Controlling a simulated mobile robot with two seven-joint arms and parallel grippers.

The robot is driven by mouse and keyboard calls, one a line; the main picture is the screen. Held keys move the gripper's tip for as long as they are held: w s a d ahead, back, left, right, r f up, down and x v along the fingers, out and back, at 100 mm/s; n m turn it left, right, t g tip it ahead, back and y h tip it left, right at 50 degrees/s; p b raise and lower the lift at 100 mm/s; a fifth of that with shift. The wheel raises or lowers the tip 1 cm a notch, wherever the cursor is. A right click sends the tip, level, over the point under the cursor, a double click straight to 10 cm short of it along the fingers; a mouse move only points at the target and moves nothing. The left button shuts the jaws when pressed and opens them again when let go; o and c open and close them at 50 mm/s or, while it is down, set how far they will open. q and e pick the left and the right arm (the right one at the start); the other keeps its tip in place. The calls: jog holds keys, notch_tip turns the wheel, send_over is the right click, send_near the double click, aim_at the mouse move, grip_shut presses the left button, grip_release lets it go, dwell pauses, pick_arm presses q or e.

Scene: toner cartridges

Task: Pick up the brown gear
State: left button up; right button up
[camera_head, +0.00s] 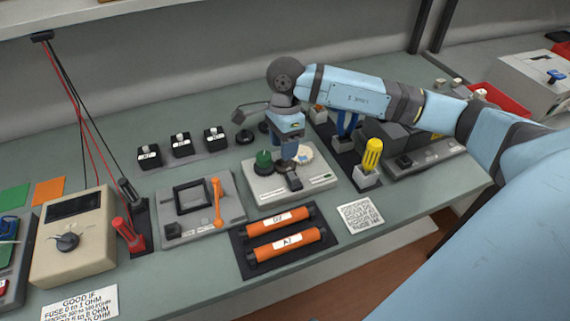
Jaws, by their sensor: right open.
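I cannot clearly make out a brown gear. A grey-white base plate (262,190) on the bench carries a dark green round part (264,161) and a pale cream round part (306,154). My right gripper (290,178) is above this plate, pointing down between and in front of the two round parts. It is open, and its dark fingers hide part of the plate. I cannot tell whether they touch anything. My left gripper is not in view.
Two orange cartridges (288,243) lie in a dark tray in front. A grey unit with an orange lever (217,199) is left of the plate. A yellow-handled tool (372,154) stands at right. Several black switches (182,147) are behind. A beige meter (72,235) is far left.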

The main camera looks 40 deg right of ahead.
aim_at(285, 163)
jog(key=f, duration=0.3)
jog(key=shift+s+a+f, duration=0.15)
jog(key=shift+s+f, duration=0.05)
jog(key=shift+s, duration=0.05)
jog(key=c, duration=0.7)
jog(key=shift+r, duration=0.15)
jog(key=shift+c, duration=0.2)
